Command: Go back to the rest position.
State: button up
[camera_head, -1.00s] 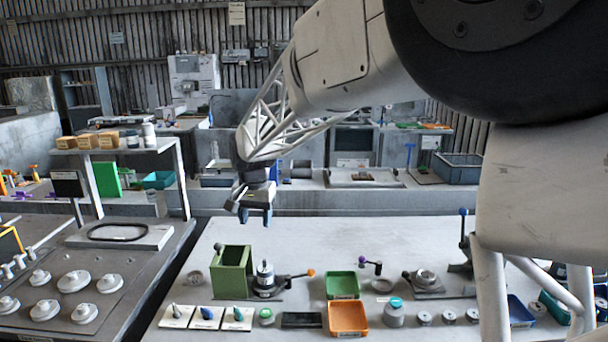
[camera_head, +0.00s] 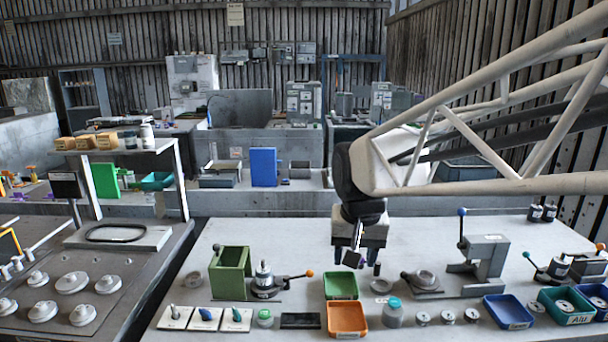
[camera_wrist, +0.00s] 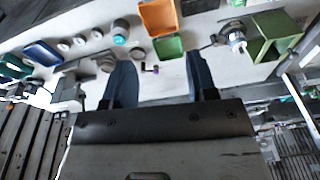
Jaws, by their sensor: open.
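My gripper (camera_head: 366,262) hangs over the far-middle part of the light workbench (camera_head: 300,232) in the head view, pointing down. In the wrist view my gripper (camera_wrist: 160,80) shows two dark fingers spread apart with nothing between them. Beyond the fingertips lie a green tray (camera_wrist: 168,47) and an orange tray (camera_wrist: 158,17). The fingers are above the bench and appear clear of the items on it. The purple-tipped lever is partly hidden behind the gripper in the head view.
A green box (camera_head: 230,272) and a clamp fixture (camera_head: 265,280) stand at left. A grey press (camera_head: 488,262) with a blue-knobbed lever stands right. Blue (camera_head: 507,311) and teal (camera_head: 566,306) bins sit at front right. A shelf (camera_head: 125,148) rises at far left.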

jog(key=s+d+f, duration=0.2)
jog(key=s+d, duration=0.2)
jog(key=s, duration=0.5)
jog(key=s+d+f, duration=0.3)
jog(key=s+d, duration=0.2)
jog(key=s, duration=0.4)
jog(key=shift+s+f+n+t, duration=0.2)
jog(key=shift+f+n+t, duration=0.1)
jog(key=shift+n+t, duration=0.1)
jog(key=shift+w, duration=0.15)
dwell(1.3)
